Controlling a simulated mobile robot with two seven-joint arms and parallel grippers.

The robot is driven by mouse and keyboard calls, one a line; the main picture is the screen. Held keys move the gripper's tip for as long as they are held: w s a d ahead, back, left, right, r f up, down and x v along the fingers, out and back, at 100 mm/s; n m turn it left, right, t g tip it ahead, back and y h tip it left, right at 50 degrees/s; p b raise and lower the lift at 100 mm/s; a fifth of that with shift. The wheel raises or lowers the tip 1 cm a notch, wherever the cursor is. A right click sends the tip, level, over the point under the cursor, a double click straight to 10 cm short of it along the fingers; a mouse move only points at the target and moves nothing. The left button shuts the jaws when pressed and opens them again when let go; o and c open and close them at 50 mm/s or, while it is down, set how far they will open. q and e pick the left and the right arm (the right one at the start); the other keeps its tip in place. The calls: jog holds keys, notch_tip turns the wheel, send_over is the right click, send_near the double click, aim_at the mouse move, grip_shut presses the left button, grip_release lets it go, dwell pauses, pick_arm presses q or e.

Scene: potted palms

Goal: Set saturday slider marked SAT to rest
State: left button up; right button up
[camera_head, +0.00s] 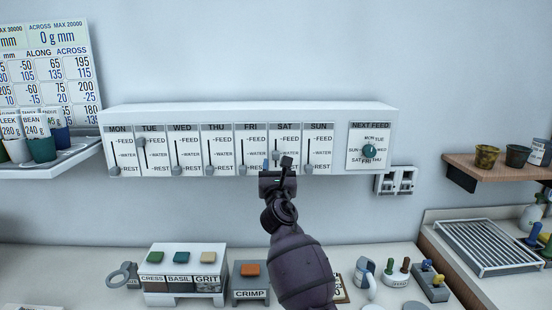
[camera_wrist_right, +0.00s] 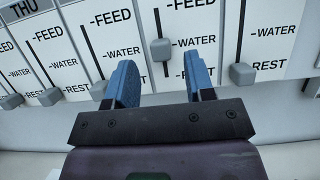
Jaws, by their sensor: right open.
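The SAT slider (camera_head: 276,155) is a grey knob on a vertical slot under the SAT label of the white wall panel (camera_head: 250,112). It stands at about the WATER mark, above REST. In the right wrist view the knob (camera_wrist_right: 160,50) shows beside WATER, above the gap between my blue fingers. My right gripper (camera_head: 277,166) is open and empty, at the lower part of the SAT column, and covers its REST mark in the head view. The fingers (camera_wrist_right: 160,82) lie either side of the slot in the picture; I cannot tell contact. My left gripper is not in view.
The SUN slider (camera_head: 309,170) and FRI slider (camera_head: 243,170) flank SAT, both at REST. The TUE slider (camera_head: 141,143) is up near FEED. A dial (camera_head: 369,150) is at the panel's right. Below are a button box (camera_head: 185,275) and a CRIMP box (camera_head: 250,283).

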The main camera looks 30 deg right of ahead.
aim_at(276, 157)
jog(key=shift+x, duration=1.7)
jog(key=shift+c, duration=0.2)
grip_shut()
